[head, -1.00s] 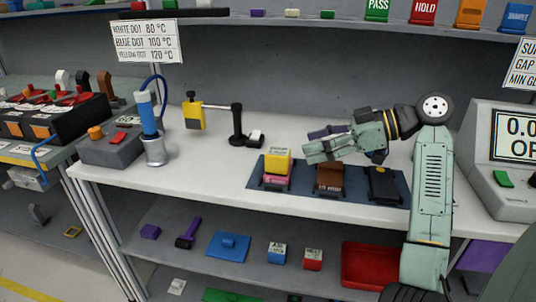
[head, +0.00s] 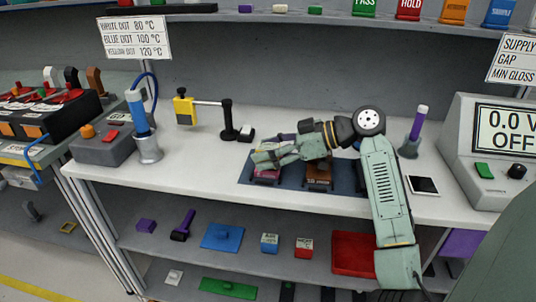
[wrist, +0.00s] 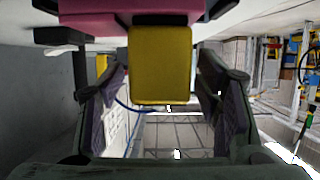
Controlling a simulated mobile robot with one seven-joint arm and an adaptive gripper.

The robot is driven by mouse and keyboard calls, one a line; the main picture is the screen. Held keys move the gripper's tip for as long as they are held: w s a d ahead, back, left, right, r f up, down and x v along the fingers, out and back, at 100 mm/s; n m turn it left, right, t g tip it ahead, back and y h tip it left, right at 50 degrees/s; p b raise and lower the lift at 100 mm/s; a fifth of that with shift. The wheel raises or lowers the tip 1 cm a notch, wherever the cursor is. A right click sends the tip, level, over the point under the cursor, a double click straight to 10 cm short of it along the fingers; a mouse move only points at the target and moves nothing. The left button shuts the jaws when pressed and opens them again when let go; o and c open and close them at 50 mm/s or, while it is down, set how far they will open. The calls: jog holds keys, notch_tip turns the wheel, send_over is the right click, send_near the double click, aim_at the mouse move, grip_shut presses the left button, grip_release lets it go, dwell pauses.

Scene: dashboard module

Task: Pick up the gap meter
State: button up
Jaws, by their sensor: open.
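A blue mat (head: 246,178) on the bench holds a row of small devices. The left device has a pink lower body (head: 266,176) and a yellow upper block (wrist: 160,65); in the head view my gripper covers the yellow. A brown device (head: 318,177) stands beside it, partly under my wrist. A black device at the mat's right end is mostly hidden behind my arm. I cannot tell by its label which is the gap meter. My gripper (head: 260,160) is open over the left device. In the wrist view the yellow block lies between its spread fingers, with gaps on both sides.
A black stand with a yellow block (head: 185,110) and a blue-handled tool in a holder (head: 149,148) are to the left. A purple-handled tool (head: 418,125), a tablet (head: 423,185) and a display unit (head: 490,150) stand right. Free bench lies left of the mat.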

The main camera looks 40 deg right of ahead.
jog(key=shift+c, duration=0.3)
grip_shut()
dwell(0.4)
